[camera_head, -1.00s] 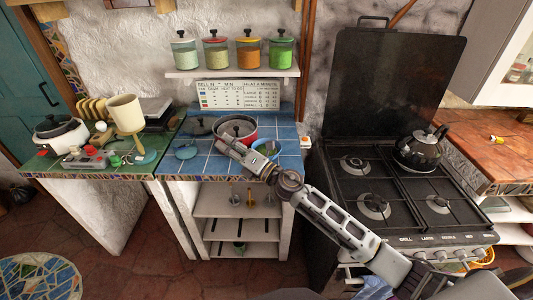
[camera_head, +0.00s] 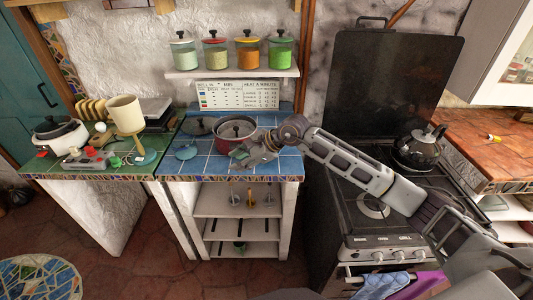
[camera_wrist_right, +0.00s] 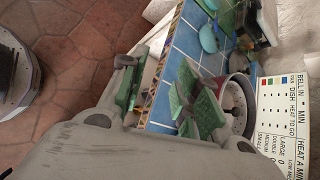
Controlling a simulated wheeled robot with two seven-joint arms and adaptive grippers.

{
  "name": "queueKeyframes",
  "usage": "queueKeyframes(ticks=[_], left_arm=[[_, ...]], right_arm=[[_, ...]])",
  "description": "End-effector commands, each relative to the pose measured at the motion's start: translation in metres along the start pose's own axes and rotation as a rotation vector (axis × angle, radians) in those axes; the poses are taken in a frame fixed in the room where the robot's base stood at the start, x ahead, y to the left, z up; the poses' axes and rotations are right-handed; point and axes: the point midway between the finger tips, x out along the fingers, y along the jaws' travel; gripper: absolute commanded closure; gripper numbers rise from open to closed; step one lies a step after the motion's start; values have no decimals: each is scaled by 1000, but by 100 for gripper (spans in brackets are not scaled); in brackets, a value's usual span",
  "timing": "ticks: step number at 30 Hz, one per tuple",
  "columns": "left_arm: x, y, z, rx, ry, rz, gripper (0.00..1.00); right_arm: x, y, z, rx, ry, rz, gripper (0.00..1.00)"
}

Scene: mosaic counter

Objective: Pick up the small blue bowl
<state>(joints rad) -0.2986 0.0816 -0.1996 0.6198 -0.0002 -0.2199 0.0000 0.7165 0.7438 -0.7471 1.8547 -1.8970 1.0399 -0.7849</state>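My right gripper (camera_head: 242,158) is over the front right part of the blue-tiled counter, in front of the red pot. In the right wrist view its two green-padded fingers (camera_wrist_right: 162,92) stand apart with nothing visible between them. I cannot make out the blue bowl now; my right gripper and wrist cover the spot to the right of the pot where it showed earlier. A small flat blue dish (camera_head: 186,152) lies at the left of the tiles, and it also seems to show in the wrist view (camera_wrist_right: 208,39). My left gripper is not in view.
The red pot (camera_head: 236,128) stands close behind the gripper. The blue-tiled counter (camera_head: 208,168) has a mosaic front edge. A stove with a black kettle (camera_head: 419,150) is at the right. A green counter at the left holds a cooker (camera_head: 60,135) and a cream lamp-like object (camera_head: 125,115).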

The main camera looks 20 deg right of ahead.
Motion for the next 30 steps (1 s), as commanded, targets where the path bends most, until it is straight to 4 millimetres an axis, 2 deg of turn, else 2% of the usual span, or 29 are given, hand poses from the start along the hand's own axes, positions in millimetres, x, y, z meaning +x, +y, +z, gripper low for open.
queueKeyframes(ticks=[6, 9, 13, 18, 30], left_arm=[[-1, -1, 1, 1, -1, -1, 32], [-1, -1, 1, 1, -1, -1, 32], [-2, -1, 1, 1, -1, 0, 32], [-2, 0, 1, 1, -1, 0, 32], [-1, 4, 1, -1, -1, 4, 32]], right_arm=[[-40, -34, -55, -193, 314, -21, 68], [-62, -49, -78, -253, 447, -28, 68], [-86, -63, -97, -300, 572, -33, 68], [-100, -70, -107, -322, 639, -36, 68], [-98, -70, -108, -321, 639, -35, 68]])
